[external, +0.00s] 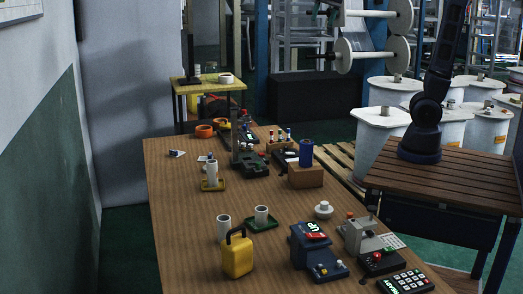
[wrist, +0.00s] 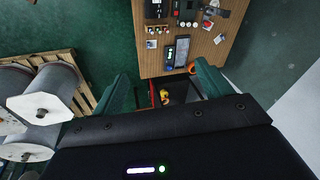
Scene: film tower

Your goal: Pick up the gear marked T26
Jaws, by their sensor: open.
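I cannot make out a gear marked T26 in either view; no such marking is readable. A small white round piece with a narrower top (external: 323,210) stands on the brown table (external: 185,240) in the external view; I cannot tell whether it is a gear. My gripper (wrist: 160,72) shows in the wrist view with its two green fingers spread wide apart and nothing between them that it holds. It is high above the floor, beyond the edge of the table (wrist: 214,55). In the external view my arm runs out of the top of the picture, so the gripper is hidden there.
A yellow container with handle (external: 237,255), white cups on trays (external: 261,214), a blue device (external: 312,250), a keypad (external: 406,282) and a blue cylinder on a brown block (external: 306,176) crowd the table. White drums (external: 380,122) stand behind. The table's left side is mostly clear.

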